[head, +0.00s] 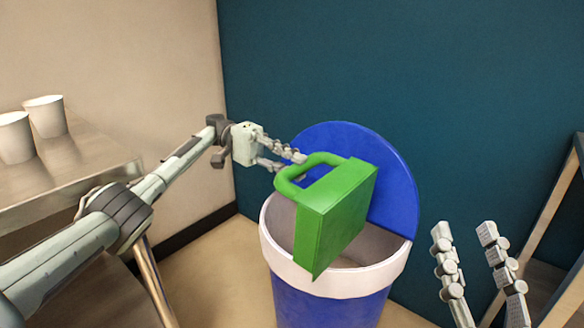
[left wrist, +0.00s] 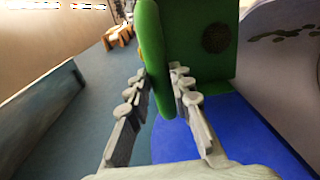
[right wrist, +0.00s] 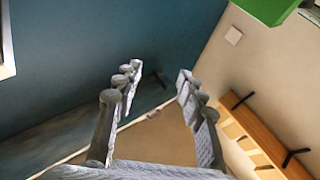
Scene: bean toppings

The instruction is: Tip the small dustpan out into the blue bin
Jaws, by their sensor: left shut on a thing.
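The small dustpan (head: 338,214) is green and boxy with a looped handle (head: 292,187). My left gripper (head: 295,167) is shut on this handle. The pan hangs tilted over the mouth of the blue bin (head: 330,308), its lower corner overlapping the rim in the head view. The bin has a white rim (head: 350,282) and its round blue lid (head: 394,180) stands up behind. In the left wrist view the pan (left wrist: 185,50) shows a dark round patch; I cannot tell what it is. My right gripper (head: 464,232) is open and empty, right of the bin.
A metal table (head: 85,160) with two white cups (head: 46,116) stands at the left. A dark teal wall (head: 470,90) rises behind the bin. A wooden-framed shelf (head: 548,235) stands at the right edge, close to my right gripper.

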